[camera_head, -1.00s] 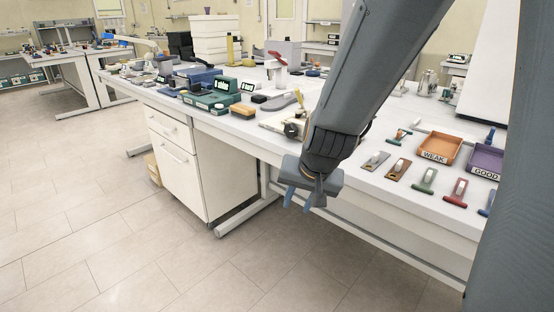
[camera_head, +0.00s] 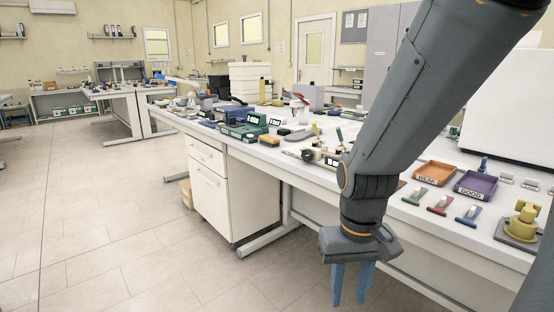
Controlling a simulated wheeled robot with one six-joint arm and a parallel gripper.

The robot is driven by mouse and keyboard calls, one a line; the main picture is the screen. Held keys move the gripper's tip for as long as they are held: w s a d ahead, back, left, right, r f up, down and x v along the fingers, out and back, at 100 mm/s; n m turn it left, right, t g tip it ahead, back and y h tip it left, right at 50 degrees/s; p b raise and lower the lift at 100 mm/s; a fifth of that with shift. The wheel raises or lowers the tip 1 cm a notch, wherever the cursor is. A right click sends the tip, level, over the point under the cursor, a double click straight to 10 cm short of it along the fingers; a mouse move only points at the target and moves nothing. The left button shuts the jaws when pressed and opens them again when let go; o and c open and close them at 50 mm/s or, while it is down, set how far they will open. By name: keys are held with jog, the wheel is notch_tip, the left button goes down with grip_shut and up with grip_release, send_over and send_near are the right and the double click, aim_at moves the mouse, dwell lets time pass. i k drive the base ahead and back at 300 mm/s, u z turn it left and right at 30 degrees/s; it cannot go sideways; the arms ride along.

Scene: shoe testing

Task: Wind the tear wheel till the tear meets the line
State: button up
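A cream tester (camera_head: 297,151) sits at the bench's front edge, left of my arm. A small dark round knob (camera_head: 308,155), which looks like the tear wheel, is on its front side. The tear and its line are too small to make out, and my arm covers part of the area to the right. My gripper (camera_head: 350,299) hangs pointing down in front of the bench, below its top and right of the knob. Its two blue fingers are apart with nothing between them. It touches nothing that I can see.
An orange tray (camera_head: 435,163) and a purple tray (camera_head: 478,178) stand right of my arm. Green, red and blue handled pieces (camera_head: 438,205) lie before them. A yellow fixture (camera_head: 522,222) is at the far right. A white drawer unit (camera_head: 222,190) is under the bench. The floor at left is clear.

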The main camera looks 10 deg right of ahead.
aim_at(307, 155)
jog(key=u, duration=1.45)
jog(key=i, duration=1)
jog(key=z, duration=1.35)
